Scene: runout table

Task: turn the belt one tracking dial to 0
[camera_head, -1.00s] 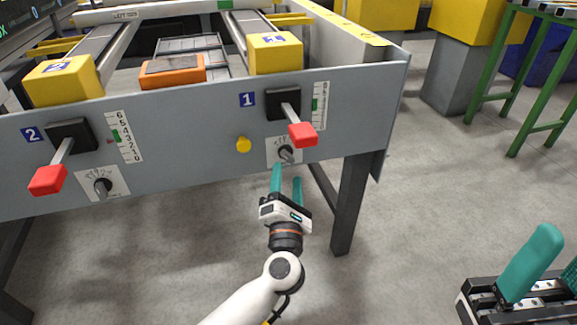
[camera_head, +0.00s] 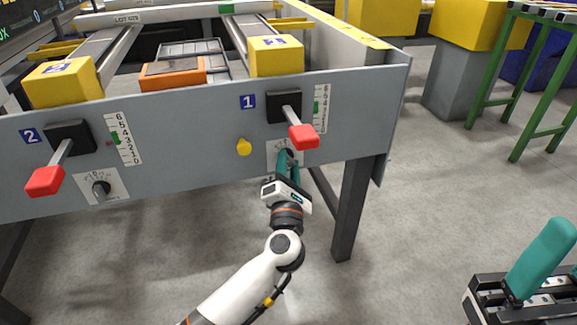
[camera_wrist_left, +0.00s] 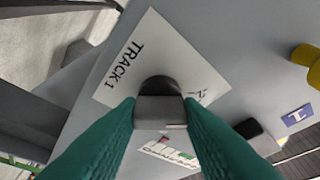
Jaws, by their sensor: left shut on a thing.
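The belt one tracking dial (camera_wrist_left: 160,100) is a dark round knob with a grey grip bar on a white plate (camera_wrist_left: 195,55) marked TRACK 1. In the head view its plate (camera_head: 273,150) is on the grey panel below the red-handled lever (camera_head: 303,137) of belt 1. My left gripper (camera_head: 289,160) has its teal fingers at the dial. In the left wrist view its fingertips (camera_wrist_left: 160,112) are shut on the dial's grip bar, one on each side. The dial's pointer and most scale marks are hidden. My right gripper (camera_head: 540,262) shows only partly at the lower right; its opening is unclear.
A yellow button (camera_head: 244,147) sits left of the dial. Belt 2's dial (camera_head: 101,188) and red lever (camera_head: 45,181) are further left. A table leg (camera_head: 350,208) stands right of my left gripper. The floor in front is clear.

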